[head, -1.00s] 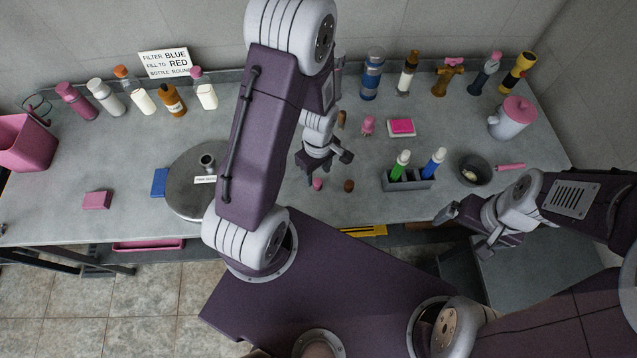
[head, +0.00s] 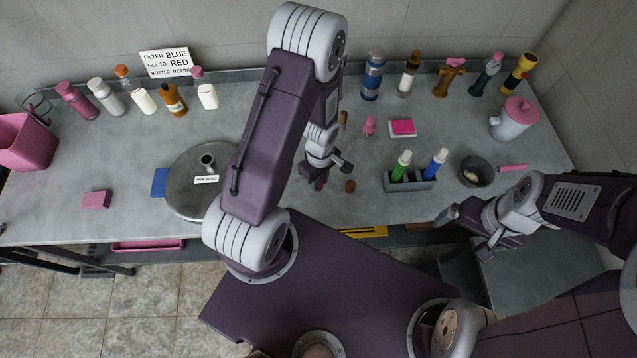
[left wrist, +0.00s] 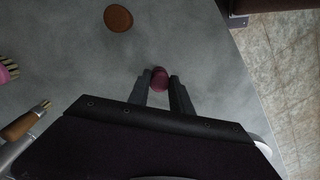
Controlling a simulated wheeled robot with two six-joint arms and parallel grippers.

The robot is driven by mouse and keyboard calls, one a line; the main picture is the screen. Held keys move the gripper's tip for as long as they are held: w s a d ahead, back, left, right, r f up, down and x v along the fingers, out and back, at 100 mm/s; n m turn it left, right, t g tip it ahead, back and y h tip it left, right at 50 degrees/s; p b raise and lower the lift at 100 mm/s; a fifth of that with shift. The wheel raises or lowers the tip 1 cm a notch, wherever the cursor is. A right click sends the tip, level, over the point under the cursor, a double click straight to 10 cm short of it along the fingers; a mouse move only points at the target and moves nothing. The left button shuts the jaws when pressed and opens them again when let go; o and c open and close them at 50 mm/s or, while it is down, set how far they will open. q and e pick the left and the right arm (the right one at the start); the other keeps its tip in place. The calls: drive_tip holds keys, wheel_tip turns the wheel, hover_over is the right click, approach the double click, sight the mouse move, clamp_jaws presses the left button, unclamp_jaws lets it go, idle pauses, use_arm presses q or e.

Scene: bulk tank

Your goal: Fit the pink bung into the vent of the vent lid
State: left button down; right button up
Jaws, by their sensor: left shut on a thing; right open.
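The pink bung (left wrist: 159,78) sits between the two fingers of my left gripper (left wrist: 160,87) in the left wrist view. The gripper is shut on it, low over the worktop. In the head view my left gripper (head: 320,181) is near the front of the table, and the bung is mostly hidden by it. The vent lid (head: 190,194) is a round grey disc to the left, partly behind my left arm, with a raised dark vent (head: 207,161) and a white label. My right gripper (head: 468,226) is open and empty at the table's front right.
A brown bung (head: 350,186) lies just right of my left gripper, also in the left wrist view (left wrist: 118,18). A grey rack (head: 409,182) with green and blue markers and a dark bowl (head: 476,171) stand to the right. Bottles line the back. A blue block (head: 159,182) lies beside the lid.

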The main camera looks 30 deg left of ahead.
use_arm(q)
wheel_tip(320, 180, up, 4)
drive_tip(key=shift+w+f+p, duration=0.15)
drive_tip(key=shift+f+p, duration=0.05)
drive_tip(key=shift+p, duration=0.2)
drive_tip(key=s+d+r+p, duration=0.7)
drive_tip(key=s+p, duration=0.2)
drive_tip(key=p, duration=0.5)
drive_tip(key=shift+s+r, duration=0.25)
drive_tip(key=shift+s, duration=0.1)
